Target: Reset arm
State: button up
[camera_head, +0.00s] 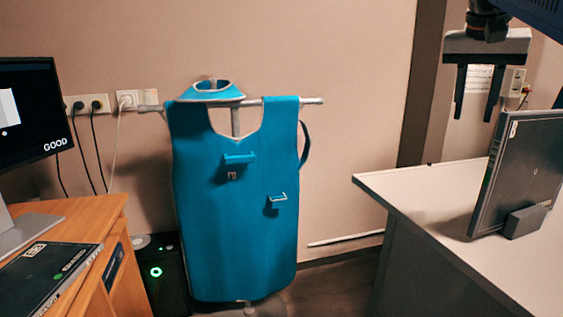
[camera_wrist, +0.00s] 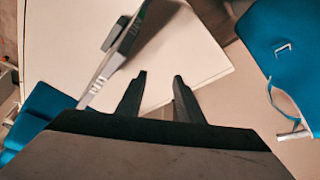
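My gripper (camera_head: 477,92) hangs at the upper right in the head view, fingers pointing down, above and behind the dark flat panel (camera_head: 522,172). Its two fingers are apart with nothing between them. In the wrist view my gripper (camera_wrist: 161,88) is also open and empty over the white table top (camera_wrist: 190,55). The dark panel (camera_wrist: 117,55) shows edge-on to the left of the fingers there. It stands upright in a small dark holder (camera_head: 525,221) on the white table (camera_head: 440,205) in the head view. My arm is mostly out of frame.
A blue apron (camera_head: 235,230) with a collar (camera_head: 212,91) hangs on a stand by the wall. At left, a wooden desk (camera_head: 95,222) carries a monitor (camera_head: 32,115) and a dark flat case (camera_head: 45,275). A black computer tower (camera_head: 165,278) stands beside the desk.

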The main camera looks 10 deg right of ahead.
jog(key=s+a+f+n+y, duration=0.1)
jog(key=s+a+f+n, duration=0.2)
jog(key=f, duration=1)
jog(key=s+a+f+n+t+y, duration=0.1)
jog(key=s+a+f+n, duration=0.2)
jog(key=a+f, duration=0.6)
jog(key=s+a+f+n+y, duration=0.1)
jog(key=s+a+f+n, duration=0.2)
jog(key=f, duration=1.4)
jog(key=shift+s+a+f+t+y, duration=0.35)
jog(key=shift+s+a, duration=0.55)
jog(key=shift+a, duration=1.1)
jog(key=shift+r, duration=0.15)
